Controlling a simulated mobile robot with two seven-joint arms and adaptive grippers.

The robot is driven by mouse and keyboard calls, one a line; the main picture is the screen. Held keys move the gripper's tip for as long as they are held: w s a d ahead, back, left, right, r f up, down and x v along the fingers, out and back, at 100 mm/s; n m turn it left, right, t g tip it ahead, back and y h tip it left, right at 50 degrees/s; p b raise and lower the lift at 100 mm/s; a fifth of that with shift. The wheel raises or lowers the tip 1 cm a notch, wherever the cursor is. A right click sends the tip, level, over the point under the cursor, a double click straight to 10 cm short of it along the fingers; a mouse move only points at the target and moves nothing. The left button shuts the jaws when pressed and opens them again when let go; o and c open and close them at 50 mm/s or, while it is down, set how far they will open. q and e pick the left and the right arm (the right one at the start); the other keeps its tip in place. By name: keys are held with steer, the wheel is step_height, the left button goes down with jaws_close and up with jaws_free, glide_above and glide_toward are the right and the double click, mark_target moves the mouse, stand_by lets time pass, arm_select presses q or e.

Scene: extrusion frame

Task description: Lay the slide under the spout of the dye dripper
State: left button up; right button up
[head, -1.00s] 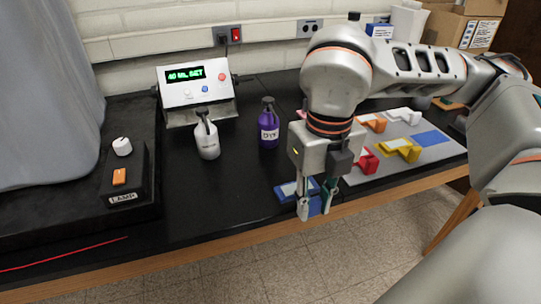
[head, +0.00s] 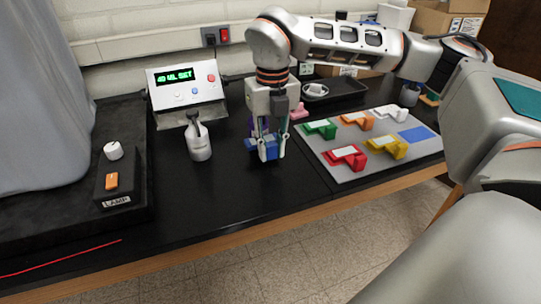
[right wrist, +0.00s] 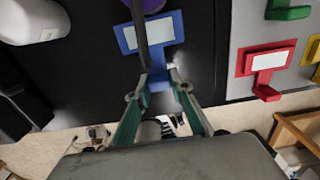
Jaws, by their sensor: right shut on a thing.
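My right gripper (head: 267,156) is shut on the handle of a blue slide piece (head: 252,144), over the black bench. In the right wrist view the gripper (right wrist: 158,85) grips the blue handle, and the slide piece (right wrist: 170,24) shows a pale rectangle on its blue plate. I cannot tell if it touches the bench. The likely dripper is the white device (head: 187,88) with a green "40 UL SET" display at the back; its spout is not clear. A purple dye bottle (head: 252,124) is mostly hidden behind the gripper. My left gripper is not in view.
A white bottle (head: 199,143) stands left of the gripper. A grey mat (head: 345,178) on the right holds several coloured pieces and a flat blue rectangle (head: 417,134). A lamp control box (head: 122,180) stands at left. The bench between the lamp box and white bottle is clear.

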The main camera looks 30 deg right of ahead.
mark_target(270, 157)
steer(key=shift+w, duration=0.3)
step_height(270, 157, down, 3)
steer(key=shift+w+d+f, duration=0.1)
steer(key=shift+f, duration=0.35)
steer(key=o, duration=1)
steer(key=shift+o, duration=0.2)
